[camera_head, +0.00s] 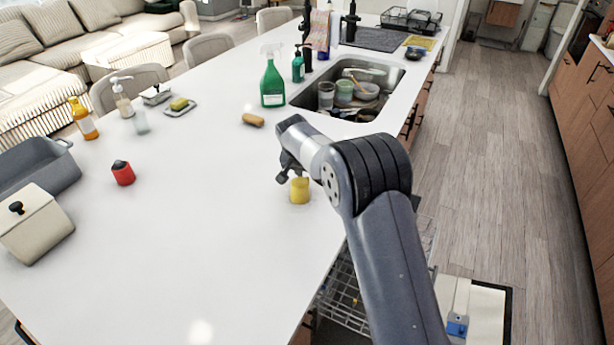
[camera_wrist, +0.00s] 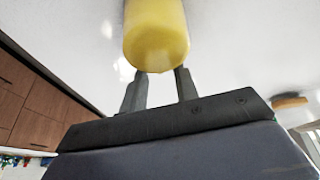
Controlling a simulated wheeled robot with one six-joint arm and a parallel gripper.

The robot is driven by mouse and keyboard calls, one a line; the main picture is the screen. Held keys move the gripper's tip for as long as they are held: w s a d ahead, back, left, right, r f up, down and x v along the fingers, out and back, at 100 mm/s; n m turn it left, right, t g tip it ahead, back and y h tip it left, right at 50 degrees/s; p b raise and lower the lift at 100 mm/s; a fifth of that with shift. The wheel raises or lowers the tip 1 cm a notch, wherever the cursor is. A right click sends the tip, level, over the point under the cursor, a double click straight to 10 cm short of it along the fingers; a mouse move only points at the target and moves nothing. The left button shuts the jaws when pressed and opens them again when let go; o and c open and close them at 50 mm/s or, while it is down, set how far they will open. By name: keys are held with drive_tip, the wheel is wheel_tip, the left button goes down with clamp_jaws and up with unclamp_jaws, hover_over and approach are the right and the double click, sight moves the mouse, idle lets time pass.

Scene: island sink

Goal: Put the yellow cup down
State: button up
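The yellow cup (camera_head: 300,190) is at the end of my arm, over the white island top (camera_head: 190,215), near its right edge. My gripper (camera_head: 287,174) is at its upper left in the head view. In the wrist view the yellow cup (camera_wrist: 156,32) fills the top middle. The two fingers of my gripper (camera_wrist: 160,78) are partly closed and run up to the cup, with their tips hidden behind it. They appear shut on it. Whether the cup touches the counter is hard to tell.
A tan oblong thing (camera_head: 253,119), a green spray bottle (camera_head: 272,82) and the filled sink (camera_head: 352,88) lie beyond. A red jar (camera_head: 123,173) and a cream lidded box (camera_head: 34,226) stand at left. The middle of the counter is clear. An open rack (camera_head: 345,293) is below the right edge.

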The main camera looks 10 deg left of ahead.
sight(301, 183)
drive_tip(key=b+v, duration=0.1)
drive_tip(key=v, duration=1)
